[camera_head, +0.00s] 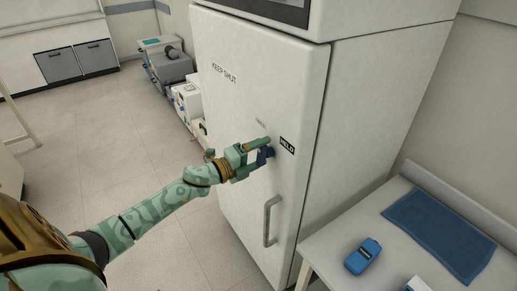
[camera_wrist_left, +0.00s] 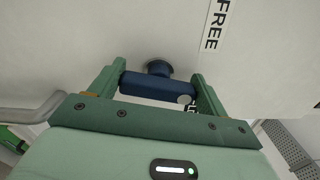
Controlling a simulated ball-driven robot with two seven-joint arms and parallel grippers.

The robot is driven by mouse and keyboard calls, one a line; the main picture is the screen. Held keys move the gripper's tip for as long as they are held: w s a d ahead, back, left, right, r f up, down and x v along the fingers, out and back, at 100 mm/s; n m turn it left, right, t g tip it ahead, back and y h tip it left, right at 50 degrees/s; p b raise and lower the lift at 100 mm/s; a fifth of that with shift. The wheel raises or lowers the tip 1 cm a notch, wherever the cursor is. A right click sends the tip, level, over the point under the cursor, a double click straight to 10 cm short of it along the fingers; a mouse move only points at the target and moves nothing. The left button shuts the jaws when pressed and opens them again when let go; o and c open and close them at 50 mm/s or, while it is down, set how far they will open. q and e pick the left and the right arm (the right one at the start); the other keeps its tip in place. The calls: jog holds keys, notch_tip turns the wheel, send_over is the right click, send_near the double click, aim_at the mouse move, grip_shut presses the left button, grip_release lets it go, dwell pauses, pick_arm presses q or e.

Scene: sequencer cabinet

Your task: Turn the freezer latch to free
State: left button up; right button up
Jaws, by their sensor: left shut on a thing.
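The freezer (camera_head: 262,75) is a tall white cabinet with its door shut. Its latch (camera_head: 267,154) is a dark blue bar on the door, partly hidden by my left gripper (camera_head: 260,156). In the left wrist view the latch (camera_wrist_left: 158,87) lies across between the two green fingers of my left gripper (camera_wrist_left: 160,88), which is shut on it. Its round pivot meets the door behind the bar. A black HELD label (camera_head: 287,145) is right of the latch. A FREE label (camera_wrist_left: 215,25) shows in the left wrist view. My right gripper is out of view.
A grey door handle (camera_head: 270,220) is below the latch. At the right, a white bench (camera_head: 342,233) carries a blue mat (camera_head: 440,232) and a blue device (camera_head: 363,256). Boxes and equipment (camera_head: 172,66) stand beyond the freezer's left side. The floor at left is clear.

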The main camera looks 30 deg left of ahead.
pick_arm(q)
jog(key=n+p, duration=0.4)
jog(key=n, duration=0.2)
jog(key=shift+f+n, duration=0.1)
jog(key=shift+n, duration=0.2)
jog(key=shift+d+f+n+p, duration=0.15)
jog(key=shift+n+p, duration=0.4)
jog(key=shift+n, duration=0.55)
jog(key=shift+a+f+n+p, duration=0.1)
jog(key=shift+n+p, duration=0.4)
jog(key=shift+n, duration=0.6)
jog(key=o, duration=1)
jog(key=p+v, duration=0.1)
jog(key=v, duration=1.5)
jog(key=shift+s, duration=0.25)
